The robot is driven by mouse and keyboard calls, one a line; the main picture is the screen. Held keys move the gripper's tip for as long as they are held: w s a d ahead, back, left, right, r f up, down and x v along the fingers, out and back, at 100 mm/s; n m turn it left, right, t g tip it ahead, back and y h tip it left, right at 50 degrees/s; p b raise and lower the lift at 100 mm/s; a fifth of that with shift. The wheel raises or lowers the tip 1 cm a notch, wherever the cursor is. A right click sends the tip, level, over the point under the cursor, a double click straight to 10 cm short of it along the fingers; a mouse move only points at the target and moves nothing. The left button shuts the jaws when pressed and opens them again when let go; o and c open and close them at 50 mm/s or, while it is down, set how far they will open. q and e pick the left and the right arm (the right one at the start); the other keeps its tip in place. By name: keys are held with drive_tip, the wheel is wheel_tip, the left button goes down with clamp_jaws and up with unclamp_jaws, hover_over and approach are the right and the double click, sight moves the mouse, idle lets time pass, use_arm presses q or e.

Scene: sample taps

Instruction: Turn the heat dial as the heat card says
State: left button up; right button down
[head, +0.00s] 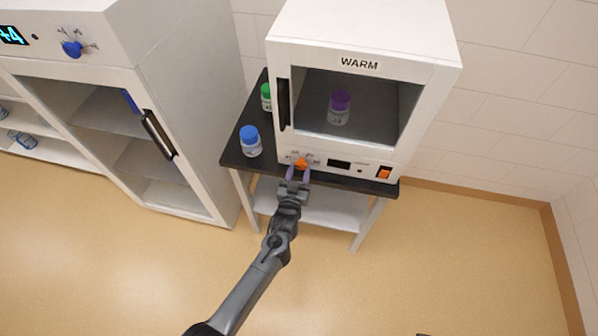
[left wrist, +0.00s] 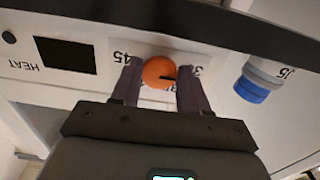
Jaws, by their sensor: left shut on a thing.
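The orange heat dial (head: 300,163) is on the front panel of the white WARM cabinet (head: 432,90). My left gripper (head: 298,176) is shut on the dial; in the left wrist view the dial (left wrist: 158,72) sits between the two fingers. Its dark mark points right in that upside-down view, towards a partly hidden number starting with 3. The number 45 (left wrist: 121,57) is at the dial's left there, and another label is mostly hidden by the gripper. The display (left wrist: 66,55) beside the word HEAT is dark. I see no heat card. My right gripper is not in view.
A blue-capped bottle (head: 250,141) and a green-capped bottle (head: 266,97) stand on the dark table left of the cabinet. A purple-capped bottle (head: 339,107) is inside. An orange switch (head: 383,174) is at the panel's right. A fridge (head: 180,100) stands left.

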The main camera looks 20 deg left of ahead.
use_arm(q)
drive_tip(key=o, duration=1)
drive_tip(key=shift+s, duration=0.1)
drive_tip(key=shift+s+d, duration=0.1)
drive_tip(key=shift+s, duration=0.15)
drive_tip(key=s+d+p, duration=0.1)
drive_tip(key=s+p, duration=0.1)
drive_tip(key=s, duration=0.8)
drive_tip(key=shift+d, duration=0.25)
